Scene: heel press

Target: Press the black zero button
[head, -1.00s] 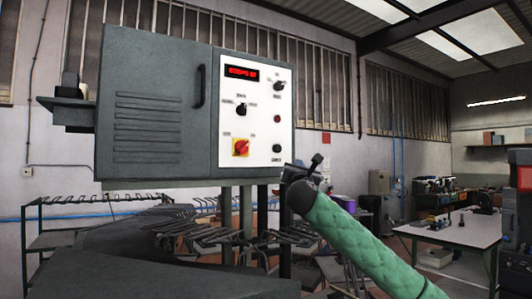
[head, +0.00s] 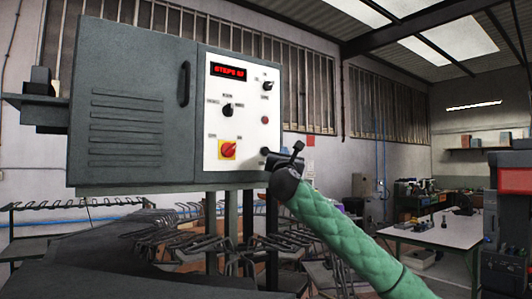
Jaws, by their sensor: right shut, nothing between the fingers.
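The black zero button (head: 264,151) is the low round button on the right side of the white control panel (head: 212,120). Its label below is largely hidden behind my right gripper. My right gripper (head: 273,158) is dark, shut and empty, at the panel's lower right edge. Its tip is right beside the button in the picture; I cannot tell whether they touch. The green padded sleeve of my right arm runs down to the lower right. My left gripper is not in view.
The panel also has a red display (head: 228,71), a red-and-yellow switch (head: 228,149), black knobs (head: 227,110) and a small red button (head: 265,119). The grey cabinet door (head: 130,105) has a handle. Metal racks stand below; a white table (head: 440,230) is at right.

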